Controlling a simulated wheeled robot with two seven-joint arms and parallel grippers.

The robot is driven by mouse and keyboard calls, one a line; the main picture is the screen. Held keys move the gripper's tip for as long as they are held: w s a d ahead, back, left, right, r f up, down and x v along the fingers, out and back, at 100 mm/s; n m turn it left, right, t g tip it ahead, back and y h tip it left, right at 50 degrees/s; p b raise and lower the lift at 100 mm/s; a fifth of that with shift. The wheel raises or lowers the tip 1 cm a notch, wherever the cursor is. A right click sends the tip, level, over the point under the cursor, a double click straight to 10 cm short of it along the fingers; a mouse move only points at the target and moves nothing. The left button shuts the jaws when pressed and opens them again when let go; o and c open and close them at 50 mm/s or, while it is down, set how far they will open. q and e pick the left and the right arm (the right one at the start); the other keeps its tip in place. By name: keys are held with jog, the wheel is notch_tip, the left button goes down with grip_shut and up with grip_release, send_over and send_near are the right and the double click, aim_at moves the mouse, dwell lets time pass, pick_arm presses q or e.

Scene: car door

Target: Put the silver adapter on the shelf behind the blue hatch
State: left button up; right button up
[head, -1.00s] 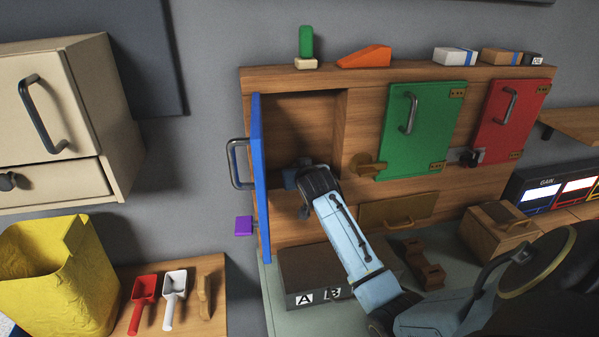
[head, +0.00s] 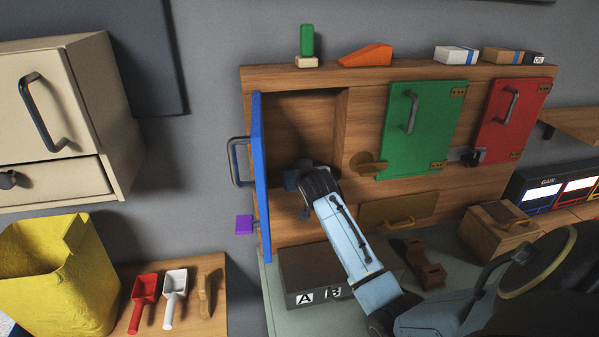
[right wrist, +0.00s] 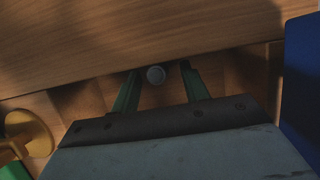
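The blue hatch (head: 260,180) stands swung open at the left of the wooden cabinet, its grey handle on the outer side. My right arm reaches into the opening behind it; the fingertips are hard to make out in the head view. In the right wrist view my right gripper (right wrist: 160,80) has its two green fingers apart. A small round grey piece, apparently the silver adapter (right wrist: 155,74), is between the fingertips with visible gaps on both sides. It is close to a wooden board (right wrist: 110,40). My left gripper is not in view.
The green hatch (head: 425,128) and red hatch (head: 513,118) are closed. A brass latch (head: 368,164) is right of the opening, and a purple block (head: 244,225) is left of the blue hatch. A dark box (head: 305,275) marked A and B stands below my arm.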

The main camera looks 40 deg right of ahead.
jog(key=v, duration=1.3)
jog(key=shift+s, duration=0.2)
